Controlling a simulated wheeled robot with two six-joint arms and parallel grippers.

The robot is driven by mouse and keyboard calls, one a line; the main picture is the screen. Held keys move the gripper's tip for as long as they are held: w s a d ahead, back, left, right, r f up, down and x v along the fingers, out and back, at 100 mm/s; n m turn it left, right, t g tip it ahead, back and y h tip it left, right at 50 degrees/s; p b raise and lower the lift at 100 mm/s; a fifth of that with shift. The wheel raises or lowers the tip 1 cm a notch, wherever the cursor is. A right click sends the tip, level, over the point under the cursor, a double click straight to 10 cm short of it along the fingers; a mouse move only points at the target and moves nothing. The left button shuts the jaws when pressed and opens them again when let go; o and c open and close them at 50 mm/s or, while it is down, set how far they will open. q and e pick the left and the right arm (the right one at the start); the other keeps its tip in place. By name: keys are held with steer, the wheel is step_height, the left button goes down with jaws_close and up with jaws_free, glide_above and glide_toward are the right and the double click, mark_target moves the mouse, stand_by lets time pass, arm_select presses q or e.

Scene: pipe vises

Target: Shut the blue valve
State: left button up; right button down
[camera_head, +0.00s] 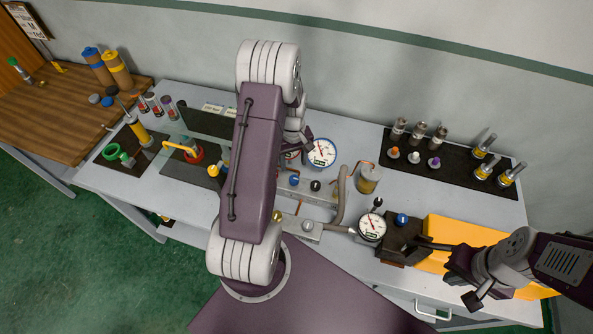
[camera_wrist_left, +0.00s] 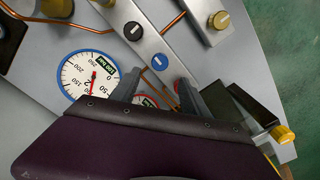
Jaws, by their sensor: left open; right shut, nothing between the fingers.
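The blue valve (camera_head: 294,181) is a small round knob with a white mark, on a grey metal strip in the head view. It also shows in the left wrist view (camera_wrist_left: 150,74), just past the fingertips and between them as seen there. My left gripper (camera_wrist_left: 158,90) is open, with a finger on either side; I see no contact with the knob. In the head view, my left arm hides most of this gripper. My right gripper (camera_head: 424,242) is shut and empty, over at the right by a yellow-orange block.
A black knob (camera_head: 315,185) sits beside the blue one. A blue-rimmed gauge (camera_head: 321,152) stands close behind, and another gauge (camera_head: 372,226) is at the right. A second blue knob (camera_head: 401,219) is on a dark block. A red-rimmed gauge (camera_wrist_left: 146,99) lies partly hidden near my left fingers.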

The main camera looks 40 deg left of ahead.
mark_target(294, 178)
arm_select(q)
steer(key=shift+d+f, duration=0.15)
steer(key=shift+f, duration=0.05)
steer(key=f+p, duration=0.1)
steer(key=f, duration=0.3)
steer(key=f+p, duration=0.1)
steer(key=f, duration=0.2)
steer(key=shift+a+f+p, duration=0.2)
steer(key=shift+f+p, duration=0.1)
steer(key=shift+f, duration=0.4)
steer(key=shift+d+f, duration=0.15)
jaws_close()
